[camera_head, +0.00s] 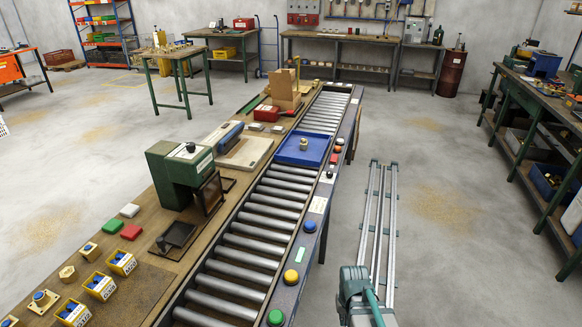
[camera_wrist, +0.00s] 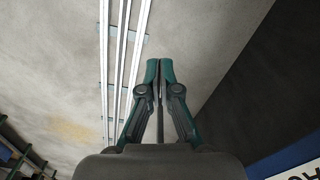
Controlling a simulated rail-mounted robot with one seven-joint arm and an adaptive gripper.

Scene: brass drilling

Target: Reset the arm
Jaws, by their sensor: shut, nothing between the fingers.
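My gripper (camera_wrist: 160,64) shows in the wrist view with its two green-tipped fingers close together and nothing between them. It points down over the bare grey floor beside the pale rails (camera_wrist: 121,60). In the head view the gripper itself is not seen. The rails also show there (camera_head: 378,225), with a green and grey part of my own body at their near end.
A roller conveyor (camera_head: 247,240) runs along a long workbench, carrying a blue tray (camera_head: 292,156) with a brass-coloured part (camera_head: 304,144) in it. A green press (camera_head: 180,176) stands on the bench. Shelving tables (camera_head: 535,125) stand at the right. Floor around the rails is clear.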

